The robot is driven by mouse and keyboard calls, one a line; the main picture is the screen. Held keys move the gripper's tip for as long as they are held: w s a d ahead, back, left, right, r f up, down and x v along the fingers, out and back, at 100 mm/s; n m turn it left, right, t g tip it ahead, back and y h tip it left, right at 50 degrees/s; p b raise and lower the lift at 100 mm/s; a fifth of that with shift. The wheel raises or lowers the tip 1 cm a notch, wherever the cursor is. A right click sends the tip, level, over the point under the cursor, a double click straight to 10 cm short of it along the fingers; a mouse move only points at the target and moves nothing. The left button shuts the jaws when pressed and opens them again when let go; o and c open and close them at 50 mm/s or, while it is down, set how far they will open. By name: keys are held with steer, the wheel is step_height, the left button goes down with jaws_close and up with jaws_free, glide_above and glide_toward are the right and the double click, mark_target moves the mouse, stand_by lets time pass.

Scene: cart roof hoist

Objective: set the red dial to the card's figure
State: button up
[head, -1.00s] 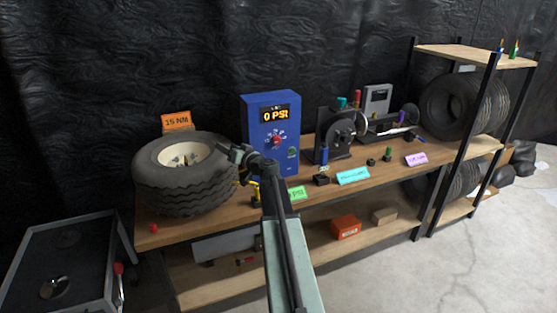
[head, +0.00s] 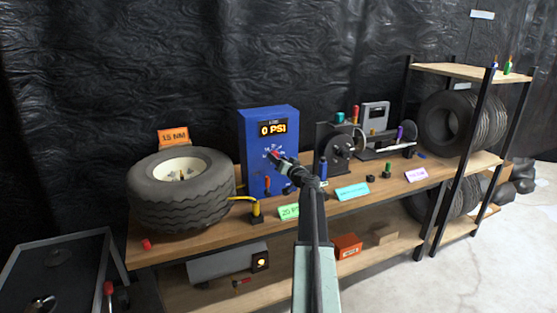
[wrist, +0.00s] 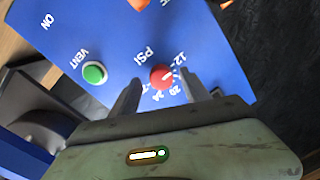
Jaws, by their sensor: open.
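The red dial (wrist: 162,77) is on the front of a blue box (head: 254,124) whose display (head: 272,128) reads 0 PSI. In the wrist view it has a pale mark and a ring of white figures, only partly readable. My gripper (wrist: 161,84) is open, with one finger on each side of the dial; I cannot tell whether they touch it. In the head view my gripper (head: 277,157) covers much of the dial. A green card (head: 288,211) on the bench, partly cut off by my arm, seems to read 25 PSI.
A green VENT button (wrist: 94,73) is beside the dial. A tyre (head: 182,190) lies left of the box, with a yellow-hosed fitting (head: 256,212) between. A black machine (head: 335,150) stands to the right. The concrete floor at right is clear.

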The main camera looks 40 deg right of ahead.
steer(key=shift+w+d, duration=0.15)
steer(key=shift+w, duration=0.2)
jaws_close()
steer(key=shift+s+d+r, duration=0.1)
steer(key=shift+s+d, duration=0.05)
steer(key=shift+m, duration=0.3)
steer(key=shift+a+m+h+b, duration=0.15)
steer(key=shift+m+h+b, duration=0.2)
steer(key=shift+m, duration=2.65)
steer(key=shift+a+m+h+b, duration=0.1)
steer(key=shift+m+h+b, duration=0.2)
steer(key=shift+m, duration=2.7)
steer(key=shift+a+m+h+b, duration=0.15)
steer(key=shift+m+h+b, duration=0.15)
steer(key=shift+m, duration=2.7)
